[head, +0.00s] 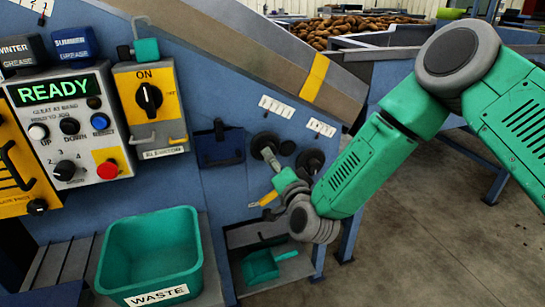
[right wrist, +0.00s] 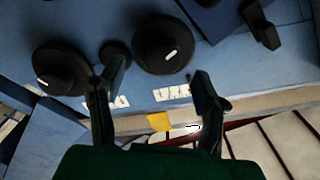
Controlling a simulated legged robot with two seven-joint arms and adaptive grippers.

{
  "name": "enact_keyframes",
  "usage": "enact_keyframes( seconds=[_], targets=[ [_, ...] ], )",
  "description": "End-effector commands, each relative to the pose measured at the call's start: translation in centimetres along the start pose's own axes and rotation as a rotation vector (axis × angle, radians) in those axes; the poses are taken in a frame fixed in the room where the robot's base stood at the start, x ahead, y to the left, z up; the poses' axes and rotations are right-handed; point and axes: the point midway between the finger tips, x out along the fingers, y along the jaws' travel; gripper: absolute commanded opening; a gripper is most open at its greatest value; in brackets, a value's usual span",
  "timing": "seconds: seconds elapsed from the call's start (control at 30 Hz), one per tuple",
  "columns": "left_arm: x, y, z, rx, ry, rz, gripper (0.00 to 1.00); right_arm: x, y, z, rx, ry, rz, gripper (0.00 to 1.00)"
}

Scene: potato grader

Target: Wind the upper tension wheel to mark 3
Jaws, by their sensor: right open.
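Two dark round wheels sit side by side on the blue panel, the left wheel (head: 264,146) and the right wheel (head: 310,161), below two small white labels too blurred to read. I cannot tell from the lettering which is the upper tension wheel. In the right wrist view, one wheel (right wrist: 163,45) with a white mark lies ahead, between the fingertips; the other wheel (right wrist: 62,67) is left of the fingers. My right gripper (head: 269,160) is at the left wheel; its fingers (right wrist: 160,72) are open with nothing visibly held. My left gripper is not seen.
A control box (head: 70,130) reading READY and a yellow switch plate (head: 150,105) are at left. A green WASTE bin (head: 150,212) stands below. A green scoop (head: 262,266) lies on a low shelf. A crate of potatoes is behind. The floor at right is clear.

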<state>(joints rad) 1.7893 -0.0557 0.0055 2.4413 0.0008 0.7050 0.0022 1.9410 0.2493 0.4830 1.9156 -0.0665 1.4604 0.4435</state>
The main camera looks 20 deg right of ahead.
Motion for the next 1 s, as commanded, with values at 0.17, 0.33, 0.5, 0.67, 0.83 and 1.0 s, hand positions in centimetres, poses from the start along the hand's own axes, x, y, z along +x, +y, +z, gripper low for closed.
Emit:
enact_keyframes(
  seconds=[0.17, 0.33, 0.5, 0.67, 0.83, 1.0],
  targets=[
    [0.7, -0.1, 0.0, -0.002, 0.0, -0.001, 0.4, 3.1, 0.4, -0.2, 0.004, 0.001, -0.002, 0.58],
    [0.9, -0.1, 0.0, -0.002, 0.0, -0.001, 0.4, 4.6, 1.0, -0.8, 0.013, 0.002, 0.0, 0.58],
    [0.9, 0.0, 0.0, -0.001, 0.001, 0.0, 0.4, 5.0, 0.9, -0.8, 0.013, 0.0, 0.001, 0.58],
    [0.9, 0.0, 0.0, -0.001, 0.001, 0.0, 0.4, 5.0, 0.4, -0.3, 0.005, -0.002, 0.0, 0.58],
    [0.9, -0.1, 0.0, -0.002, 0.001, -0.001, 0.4, 5.0, 0.1, 0.0, 0.001, -0.003, 0.001, 0.09],
    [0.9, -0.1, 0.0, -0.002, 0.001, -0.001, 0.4, 5.0, 0.4, -0.1, 0.007, -0.009, -0.003, 0.09]
  ],
)
